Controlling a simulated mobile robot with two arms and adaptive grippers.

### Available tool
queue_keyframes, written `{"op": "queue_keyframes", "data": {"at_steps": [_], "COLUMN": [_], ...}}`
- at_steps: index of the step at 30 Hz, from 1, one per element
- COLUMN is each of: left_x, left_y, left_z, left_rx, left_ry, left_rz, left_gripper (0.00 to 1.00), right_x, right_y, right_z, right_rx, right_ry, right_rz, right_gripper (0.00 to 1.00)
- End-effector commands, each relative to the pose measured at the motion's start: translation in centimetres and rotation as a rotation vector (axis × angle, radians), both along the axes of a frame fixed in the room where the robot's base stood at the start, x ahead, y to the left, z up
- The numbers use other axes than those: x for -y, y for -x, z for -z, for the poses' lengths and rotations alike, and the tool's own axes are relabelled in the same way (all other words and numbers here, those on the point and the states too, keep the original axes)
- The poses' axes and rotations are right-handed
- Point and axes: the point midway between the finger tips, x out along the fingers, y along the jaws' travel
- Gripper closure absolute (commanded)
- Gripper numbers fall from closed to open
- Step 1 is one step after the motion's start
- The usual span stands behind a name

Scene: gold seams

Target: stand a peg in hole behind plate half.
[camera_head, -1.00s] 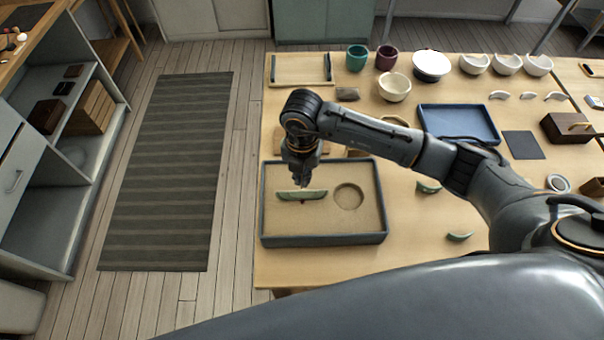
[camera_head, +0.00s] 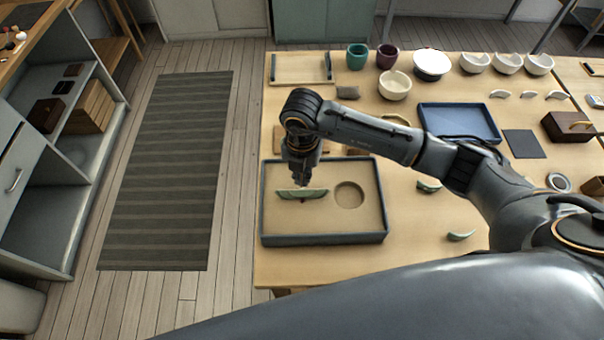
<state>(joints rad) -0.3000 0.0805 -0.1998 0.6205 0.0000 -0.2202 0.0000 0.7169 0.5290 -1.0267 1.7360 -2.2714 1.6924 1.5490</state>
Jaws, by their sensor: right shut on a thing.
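A shallow tray (camera_head: 262,215) with a dark rim and a sand-coloured floor stands at the near left of the table. A pale green plate half (camera_head: 287,194) is in its left part, with a round recess (camera_head: 349,195) to its right. My right gripper (camera_head: 302,183) points down just behind the plate half. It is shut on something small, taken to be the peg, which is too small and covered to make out. The hole behind the plate half is hidden too. My left gripper is not in view.
Cups, bowls and curved shards stand along the back of the table. Green shards (camera_head: 461,236) lie right of the sand tray. A wooden block (camera_head: 279,139) stands behind it.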

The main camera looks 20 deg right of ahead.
Motion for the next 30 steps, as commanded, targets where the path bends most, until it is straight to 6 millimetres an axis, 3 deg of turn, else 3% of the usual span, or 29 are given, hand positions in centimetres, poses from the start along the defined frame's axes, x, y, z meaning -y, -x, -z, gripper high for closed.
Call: {"op": "queue_keyframes", "data": {"at_steps": [30], "left_x": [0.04], "left_y": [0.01], "left_z": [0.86], "left_rx": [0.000], "left_ry": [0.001], "left_rz": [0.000], "left_gripper": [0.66], "right_x": [0.00], "right_y": [0.00], "right_z": [0.75], "right_rx": [0.001], "right_ry": [0.001], "right_rz": [0.000], "right_gripper": [1.00]}}
